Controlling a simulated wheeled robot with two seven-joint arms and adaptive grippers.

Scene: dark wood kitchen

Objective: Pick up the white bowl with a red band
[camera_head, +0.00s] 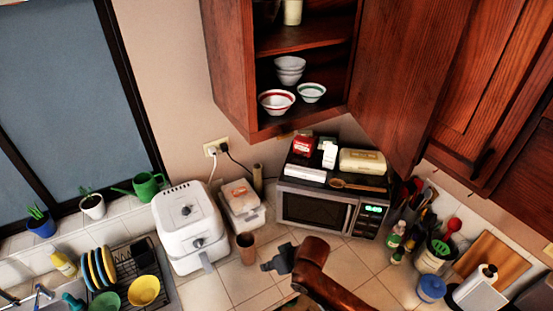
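The white bowl with a red band (276,102) sits upright on the bottom shelf of the open upper cabinet, near the shelf's front left. A white bowl with a green band (312,92) stands to its right, and stacked white bowls (290,70) stand behind it. My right gripper (268,266) is dark grey and low in the view, above the tiled counter and well below the cabinet. It is apart from the bowl. Its fingers are too small to tell open from shut. My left gripper is not in view.
The open cabinet door (392,100) hangs to the right of the shelf. Below are a microwave (315,210) with boxes on top, a white air fryer (190,228) and a brown cup (246,248). Free space lies in front of the bowl.

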